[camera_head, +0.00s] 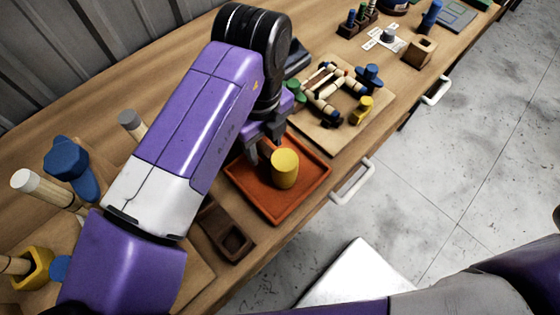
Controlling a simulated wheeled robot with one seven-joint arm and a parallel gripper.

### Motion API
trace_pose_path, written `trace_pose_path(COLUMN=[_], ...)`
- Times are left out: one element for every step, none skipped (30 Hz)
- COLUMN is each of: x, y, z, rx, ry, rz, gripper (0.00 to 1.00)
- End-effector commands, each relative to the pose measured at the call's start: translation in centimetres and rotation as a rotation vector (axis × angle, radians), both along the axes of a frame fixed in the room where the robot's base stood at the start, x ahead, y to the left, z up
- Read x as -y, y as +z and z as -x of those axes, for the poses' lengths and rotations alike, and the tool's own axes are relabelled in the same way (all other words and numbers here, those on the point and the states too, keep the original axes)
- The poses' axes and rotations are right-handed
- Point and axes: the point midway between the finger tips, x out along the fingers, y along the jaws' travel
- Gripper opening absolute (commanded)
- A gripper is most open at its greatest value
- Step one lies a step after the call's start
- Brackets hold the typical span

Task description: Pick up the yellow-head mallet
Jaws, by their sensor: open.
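A yellow cylinder (285,168), which looks like the mallet's yellow head, is in the orange-red tray (300,195) near the middle of the view. No handle shows clearly; if there is one, it is hidden by the cylinder or my gripper. My gripper (264,152) is open, with its dark fingers pointing down over the tray's back left part. The fingers are just left of and behind the yellow cylinder. I cannot tell whether they touch it.
A wooden board (345,133) with a rattan frame and blue, green and yellow pegs lies right of the tray. A dark wooden block (226,236) lies to its front left. A blue clamp (72,168) and pale rods stand at left. White drawer handles (352,182) jut from the bench front.

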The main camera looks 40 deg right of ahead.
Motion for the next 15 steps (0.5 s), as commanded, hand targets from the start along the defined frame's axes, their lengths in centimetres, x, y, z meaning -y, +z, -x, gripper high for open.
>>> trace_pose_path(x=[0.0, 0.0, 0.0, 0.0, 0.0, 0.0, 0.0, 0.0, 0.0, 0.0, 0.0, 0.0, 0.0, 0.0, 0.0], y=[-0.04, -0.03, -0.02, -0.02, -0.02, -0.02, -0.01, -0.01, -0.01, 0.0, 0.0, 0.0, 0.0, 0.0, 0.01], z=[0.0, -0.01, -0.01, -0.01, -0.01, -0.01, -0.01, -0.01, -0.01, -0.01, -0.01, -0.01, -0.01, -0.01, -0.01], rx=[0.0, 0.0, 0.0, 0.0, 0.0, 0.0, 0.0, 0.0, 0.0, 0.0, 0.0, 0.0, 0.0, 0.0, 0.0], ry=[0.0, 0.0, 0.0, 0.0, 0.0, 0.0, 0.001, 0.001, 0.001, 0.001, 0.001, 0.001, 0.001, 0.001, 0.001], rz=[0.0, 0.0, 0.0, 0.0, 0.0, 0.0, 0.0, 0.0, 0.0, 0.0, 0.0, 0.0, 0.0, 0.0, 0.0], gripper=[0.47, 0.47, 0.47, 0.47, 0.47, 0.41, 0.35, 0.3, 0.22, 0.16, 0.1, 0.02, 0.0, 0.0, 0.0])
